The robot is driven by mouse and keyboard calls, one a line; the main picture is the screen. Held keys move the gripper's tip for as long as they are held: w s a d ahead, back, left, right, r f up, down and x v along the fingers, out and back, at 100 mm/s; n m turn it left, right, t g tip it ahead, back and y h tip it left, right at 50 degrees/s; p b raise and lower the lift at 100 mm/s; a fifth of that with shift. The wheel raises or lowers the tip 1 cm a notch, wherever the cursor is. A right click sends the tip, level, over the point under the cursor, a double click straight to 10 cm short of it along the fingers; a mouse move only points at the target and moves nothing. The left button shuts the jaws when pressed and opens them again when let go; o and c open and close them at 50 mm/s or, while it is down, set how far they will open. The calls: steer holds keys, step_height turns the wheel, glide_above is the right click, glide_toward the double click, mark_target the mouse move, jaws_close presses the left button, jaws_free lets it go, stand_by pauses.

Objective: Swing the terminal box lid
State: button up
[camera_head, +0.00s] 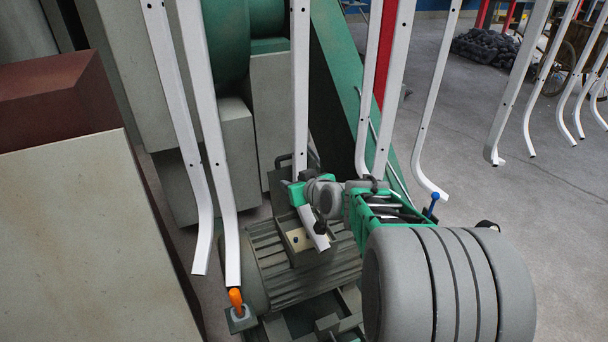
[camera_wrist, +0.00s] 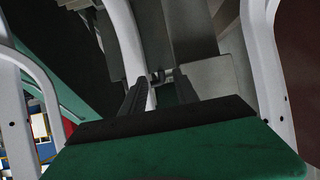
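The terminal box (camera_head: 300,247) sits on top of a ribbed grey motor (camera_head: 265,262) in the head view. Its cream inside shows, with dark fittings in it. A dark grey plate (camera_head: 279,190) stands raised at its far side and looks like the lid; the arm and a hanging white leg partly hide it. My gripper (camera_head: 300,193) is above the box, close to this plate and the leg; I cannot tell whether it touches either. In the wrist view, a dark ribbed finger (camera_wrist: 134,97) lies close to a white leg.
White chair-frame legs hang around the motor, one (camera_head: 300,80) right at my gripper and another (camera_head: 212,150) to the left. A large grey cabinet (camera_head: 80,240) fills the left. Green machinery (camera_head: 340,90) stands behind. Open floor (camera_head: 545,215) lies to the right.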

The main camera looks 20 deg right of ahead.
steer(key=w+d+t, duration=0.2)
steer(key=w+d, duration=0.2)
steer(key=w, duration=0.6)
steer(key=shift+f+h+b, duration=0.3)
steer(key=shift+f+b, duration=0.1)
steer(key=shift+b, duration=0.05)
steer(key=shift+s+d+r+m, duration=0.1)
steer(key=shift+s+m, duration=0.05)
steer(key=shift+m, duration=0.15)
steer(key=c, duration=0.3)
jaws_close()
steer(key=shift+c, duration=2.4)
jaws_free()
steer(key=o, duration=0.5)
